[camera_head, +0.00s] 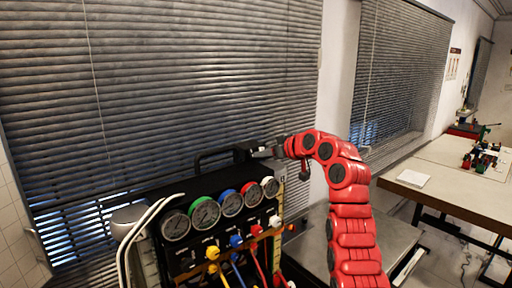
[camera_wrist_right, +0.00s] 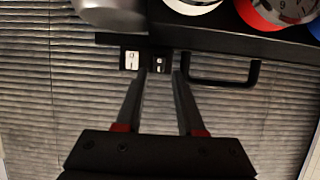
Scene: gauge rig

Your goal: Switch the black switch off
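The black switch (camera_wrist_right: 159,63) is a small dark block with pale markings in the right wrist view. It sits on the edge of the gauge rig (camera_head: 225,168), beside a white switch (camera_wrist_right: 131,60). My right gripper (camera_wrist_right: 160,74) is open, its two dark fingers spread and empty. Its tips appear just short of the black switch, roughly one to each side; I cannot tell whether they touch it. In the head view my right gripper (camera_head: 258,152) is at the rig's top right corner, where I cannot make out the switches. My left gripper is not in view.
A black handle (camera_wrist_right: 222,75) stands out beside the switches. The rig's front has several gauges (camera_head: 204,212) and coloured hoses (camera_head: 236,270). Window blinds (camera_head: 200,70) are close behind the rig. A table (camera_head: 450,190) stands at the right.

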